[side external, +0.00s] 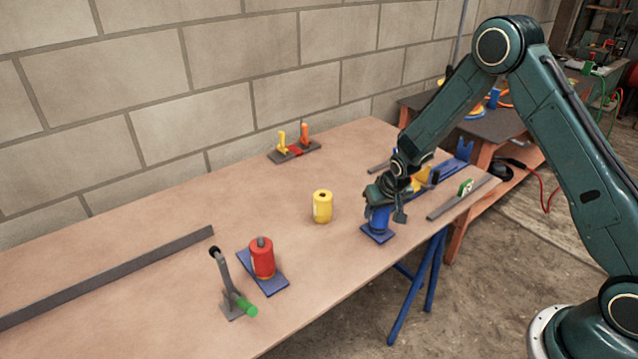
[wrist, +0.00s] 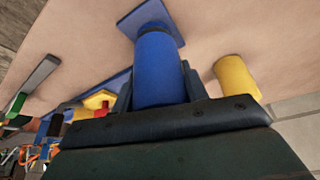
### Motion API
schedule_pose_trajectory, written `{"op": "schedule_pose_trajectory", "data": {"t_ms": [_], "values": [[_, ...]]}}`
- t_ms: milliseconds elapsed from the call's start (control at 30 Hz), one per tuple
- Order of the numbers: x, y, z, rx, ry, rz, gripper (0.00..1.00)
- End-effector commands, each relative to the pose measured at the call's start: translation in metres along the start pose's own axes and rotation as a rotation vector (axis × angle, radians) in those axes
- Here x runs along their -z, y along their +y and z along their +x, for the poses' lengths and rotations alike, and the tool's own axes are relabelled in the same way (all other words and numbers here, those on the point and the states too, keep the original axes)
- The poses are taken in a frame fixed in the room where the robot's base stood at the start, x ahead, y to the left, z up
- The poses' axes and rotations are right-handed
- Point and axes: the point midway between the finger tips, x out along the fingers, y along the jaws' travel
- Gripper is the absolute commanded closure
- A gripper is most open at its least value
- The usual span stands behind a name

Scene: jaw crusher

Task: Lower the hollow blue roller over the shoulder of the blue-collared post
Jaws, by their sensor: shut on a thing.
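The blue roller (wrist: 160,65) is held upright between the fingers of my gripper (wrist: 160,88), which is shut on it. In the side view the roller (side external: 378,218) stands below my gripper (side external: 384,203), over a square blue base plate (side external: 379,236). In the wrist view a darker blue collar (wrist: 155,27) shows between the roller's far end and the plate (wrist: 138,14). The roller looks in line with the post; most of the post is hidden. How far the roller sits over the post's shoulder I cannot tell.
A yellow cylinder (side external: 323,207) stands left of my gripper. A red roller (side external: 262,258) on a blue plate and a green-handled lever (side external: 232,288) are nearer the front. A blue rail (side external: 452,170) and a grey bar with a green part (side external: 464,190) lie to the right.

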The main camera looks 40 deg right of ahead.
Motion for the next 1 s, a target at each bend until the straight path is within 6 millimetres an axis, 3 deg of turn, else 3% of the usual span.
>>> {"op": "schedule_pose_trajectory", "data": {"t_ms": [467,500,600,1000], "values": [[-0.0024,-0.0001,0.0074,0.000,0.002,0.000,0.88],[-0.0022,-0.0002,0.0073,0.001,0.003,0.000,0.51],[-0.0024,-0.0001,0.0074,0.000,0.002,0.000,0.31],[-0.0036,0.0000,0.0065,0.000,-0.001,0.000,0.31]]}}
